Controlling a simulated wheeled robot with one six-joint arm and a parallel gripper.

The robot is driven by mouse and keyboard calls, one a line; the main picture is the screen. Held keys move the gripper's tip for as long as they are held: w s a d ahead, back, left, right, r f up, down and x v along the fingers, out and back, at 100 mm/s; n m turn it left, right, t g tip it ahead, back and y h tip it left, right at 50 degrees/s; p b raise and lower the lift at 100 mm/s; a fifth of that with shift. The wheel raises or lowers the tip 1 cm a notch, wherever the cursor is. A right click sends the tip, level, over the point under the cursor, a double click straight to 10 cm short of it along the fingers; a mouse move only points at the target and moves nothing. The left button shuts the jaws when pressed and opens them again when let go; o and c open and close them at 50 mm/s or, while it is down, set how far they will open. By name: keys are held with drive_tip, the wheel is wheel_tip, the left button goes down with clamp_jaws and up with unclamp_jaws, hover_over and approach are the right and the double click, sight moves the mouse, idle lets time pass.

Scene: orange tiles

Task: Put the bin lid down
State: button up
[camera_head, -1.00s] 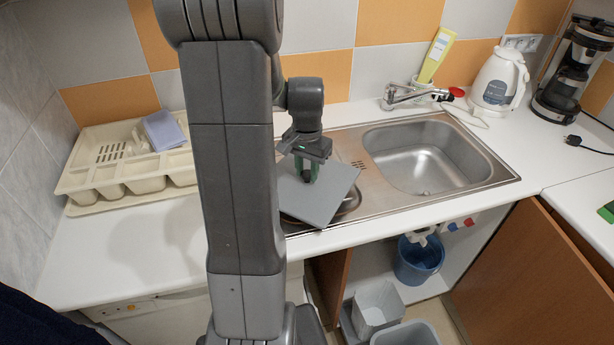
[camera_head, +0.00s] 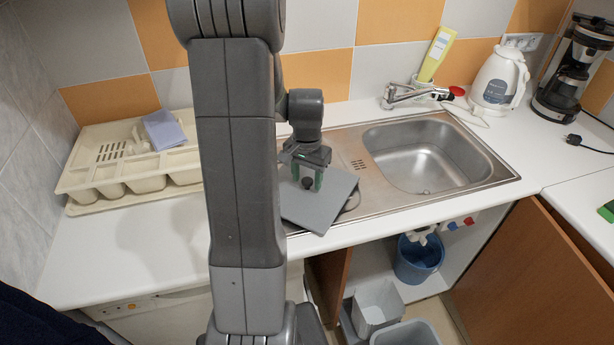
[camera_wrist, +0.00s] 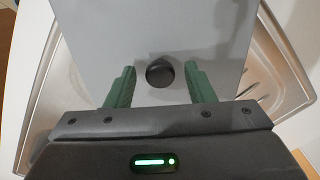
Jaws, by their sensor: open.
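The bin lid (camera_head: 325,204) is a flat grey square panel with a small dark round knob (camera_wrist: 160,72). It lies over the left part of the steel sink unit, around the drainboard. In the wrist view the lid (camera_wrist: 100,40) fills the upper middle. My gripper (camera_head: 307,181) is above the lid, with its green fingers pointing down. In the wrist view my gripper (camera_wrist: 160,85) is open, one finger on each side of the knob and a gap on both sides. My arm hides part of the lid's left side in the head view.
The sink basin (camera_head: 425,158) is empty, with the tap (camera_head: 405,94) behind it. A cream cutlery tray (camera_head: 120,170) is at the left. A white kettle (camera_head: 498,80) and coffee maker (camera_head: 572,70) stand at the back right. Bins (camera_head: 377,305) stand in the open cabinet below.

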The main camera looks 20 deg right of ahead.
sight(307, 181)
wheel_tip(307, 181, up, 12)
drive_tip(key=shift+b, duration=0.3)
idle(0.4)
